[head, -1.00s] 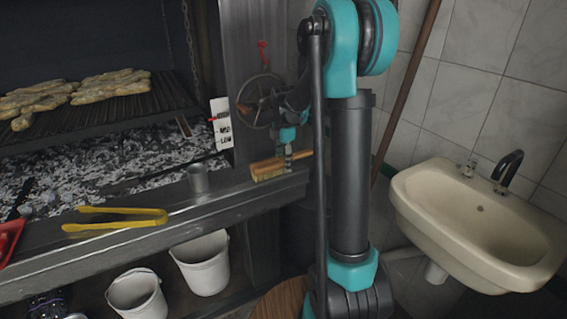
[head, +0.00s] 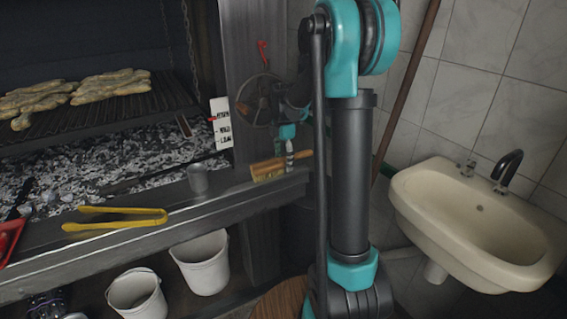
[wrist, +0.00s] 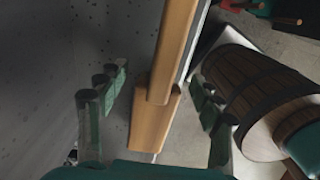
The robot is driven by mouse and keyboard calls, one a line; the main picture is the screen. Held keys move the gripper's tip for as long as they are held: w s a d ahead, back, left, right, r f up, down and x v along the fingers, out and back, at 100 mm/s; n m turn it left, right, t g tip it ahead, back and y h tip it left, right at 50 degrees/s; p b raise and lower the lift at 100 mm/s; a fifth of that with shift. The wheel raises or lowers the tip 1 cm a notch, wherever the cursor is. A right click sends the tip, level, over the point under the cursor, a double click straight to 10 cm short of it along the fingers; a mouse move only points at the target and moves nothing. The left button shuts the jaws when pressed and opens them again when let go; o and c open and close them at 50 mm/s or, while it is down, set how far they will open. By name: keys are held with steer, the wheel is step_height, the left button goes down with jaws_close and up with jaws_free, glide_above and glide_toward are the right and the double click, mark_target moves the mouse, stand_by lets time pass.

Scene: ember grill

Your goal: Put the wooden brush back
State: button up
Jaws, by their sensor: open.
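The wooden brush (head: 268,169) lies on the right end of the grill's front ledge (head: 230,190), its bristle block to the left and its handle to the right. My gripper (head: 289,150) is just above the handle side in the head view. In the wrist view my gripper (wrist: 159,82) is open, with one finger on each side of the brush (wrist: 154,118). The brush runs up between the fingers, with a visible gap on both sides. I cannot tell the exact height of the fingers over it.
A metal cup (head: 198,179) and yellow tongs (head: 115,218) are on the ledge to the left. A wheel (head: 258,100) and a white label card (head: 221,122) are behind. A sink (head: 475,215) is on the right. A wooden barrel (wrist: 255,88) shows in the wrist view.

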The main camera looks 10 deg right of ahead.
mark_target(283, 158)
step_height(283, 158, up, 11)
steer(key=s+f+m+t, duration=0.1)
steer(key=s+f+m, duration=0.5)
steer(key=s, duration=0.3)
steer(key=s+d+f+m+t, duration=0.1)
steer(key=s+f+m, duration=0.5)
steer(key=s+m, duration=0.2)
steer(key=s+d+f+m+t, duration=0.1)
steer(key=s+f+m+t, duration=0.1)
steer(key=s+f+m, duration=0.4)
steer(key=s+m, duration=0.1)
steer(key=s, duration=0.3)
steer(key=shift+m, duration=0.3)
steer(key=shift+c, duration=0.2)
